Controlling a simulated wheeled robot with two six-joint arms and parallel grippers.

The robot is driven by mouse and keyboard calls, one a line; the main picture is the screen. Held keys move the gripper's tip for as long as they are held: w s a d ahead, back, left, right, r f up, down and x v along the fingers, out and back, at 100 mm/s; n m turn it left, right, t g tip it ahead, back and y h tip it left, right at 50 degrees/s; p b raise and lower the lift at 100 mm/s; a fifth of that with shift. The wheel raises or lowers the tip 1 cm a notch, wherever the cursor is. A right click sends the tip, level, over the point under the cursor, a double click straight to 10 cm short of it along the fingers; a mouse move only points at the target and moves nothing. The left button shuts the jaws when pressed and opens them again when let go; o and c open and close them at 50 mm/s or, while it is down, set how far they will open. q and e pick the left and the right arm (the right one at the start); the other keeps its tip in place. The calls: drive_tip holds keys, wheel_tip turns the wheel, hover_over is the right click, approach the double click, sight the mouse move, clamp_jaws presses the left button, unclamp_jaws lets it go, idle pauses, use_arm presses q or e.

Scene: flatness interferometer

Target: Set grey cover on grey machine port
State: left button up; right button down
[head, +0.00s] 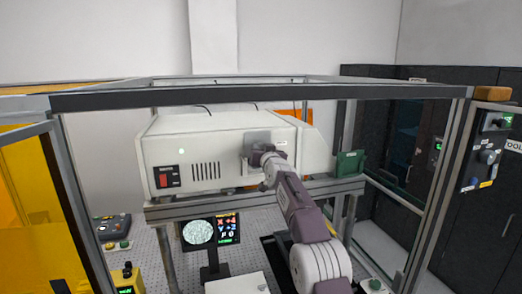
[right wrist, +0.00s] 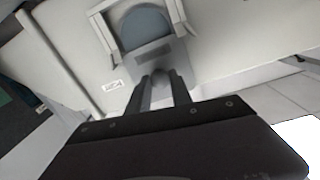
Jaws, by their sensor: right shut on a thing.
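The grey cover (head: 257,136) is a flat grey plate at the right part of the white machine's front face. My right gripper (head: 268,158) is shut on it from the front. In the right wrist view, the two dark fingers (right wrist: 160,88) pinch a grey part of the cover (right wrist: 152,58). Beyond the cover is a blue-grey rounded area (right wrist: 145,28) framed by pale raised edges, apparently the machine port. The gripper and cover hide the port in the head view. I cannot tell whether the cover touches the port. My left gripper is out of view.
The white machine (head: 215,140) stands on a raised grey frame (head: 180,211). A dark enclosure beam (head: 250,97) crosses above, with posts at both sides. A monitor (head: 211,233) stands below the machine. A green box (head: 350,163) is to the right.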

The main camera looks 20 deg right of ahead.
use_arm(q)
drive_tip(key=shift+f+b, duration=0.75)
drive_tip(key=shift+b, duration=0.05)
use_arm(e)
drive_tip(key=shift+f, duration=0.75)
